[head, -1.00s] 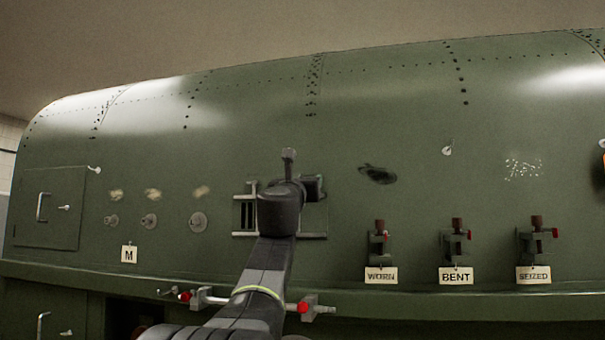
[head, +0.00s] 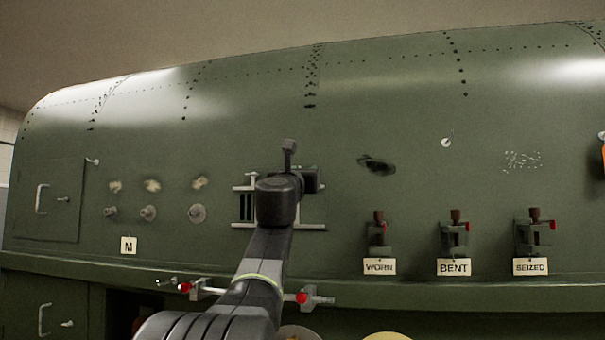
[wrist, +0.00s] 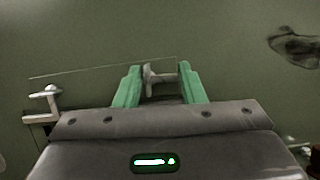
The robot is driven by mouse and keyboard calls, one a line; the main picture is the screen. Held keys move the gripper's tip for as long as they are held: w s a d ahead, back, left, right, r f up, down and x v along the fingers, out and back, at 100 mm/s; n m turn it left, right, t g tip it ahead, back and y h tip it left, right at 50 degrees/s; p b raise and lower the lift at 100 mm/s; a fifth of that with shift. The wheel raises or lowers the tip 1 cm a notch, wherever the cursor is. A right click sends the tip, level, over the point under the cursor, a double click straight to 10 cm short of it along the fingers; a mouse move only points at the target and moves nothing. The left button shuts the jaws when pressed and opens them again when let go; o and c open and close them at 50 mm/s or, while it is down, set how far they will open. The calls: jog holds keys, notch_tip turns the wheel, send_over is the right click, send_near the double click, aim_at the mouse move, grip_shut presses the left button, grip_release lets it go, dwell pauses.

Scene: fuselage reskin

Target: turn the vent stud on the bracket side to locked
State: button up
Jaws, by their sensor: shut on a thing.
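In the wrist view my gripper's green fingers (wrist: 159,88) are closed around a small grey stud with a crosswise head (wrist: 150,79), against the green skin. In the head view my wrist hides the fingers and this stud. A second pale stud or handle (wrist: 45,93) stands on a small bracket at the left of the wrist view, apart from the fingers. The slatted vent (head: 246,207) with pale rails shows in the head view, partly behind my wrist. I cannot tell the held stud's locked mark.
Clamps tagged WORN (head: 379,267), BENT (head: 454,267) and SEIZED (head: 530,267) hang on the right. Round studs (head: 197,213) and an M tag (head: 129,245) are on the left. Red-tipped fittings (head: 302,298) stick out along the lower ledge. A dark dent (head: 377,166) is right of my wrist.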

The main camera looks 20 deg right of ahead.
jog(key=shift+w+a+f+m+g+h, duration=0.1)
jog(key=shift+m+g+h, duration=0.45)
jog(key=shift+m, duration=1)
jog(key=shift+s+f+m+g+h, duration=0.15)
jog(key=shift+m+g+h, duration=0.4)
jog(key=shift+m, duration=1.05)
jog(key=shift+w+a+f+m+g+h, duration=0.15)
jog(key=shift+m+g+h, duration=0.15)
jog(key=shift+m+g, duration=0.9)
jog(key=shift+d+m, duration=0.1)
jog(key=shift+m, duration=0.55)
jog(key=o, duration=1)
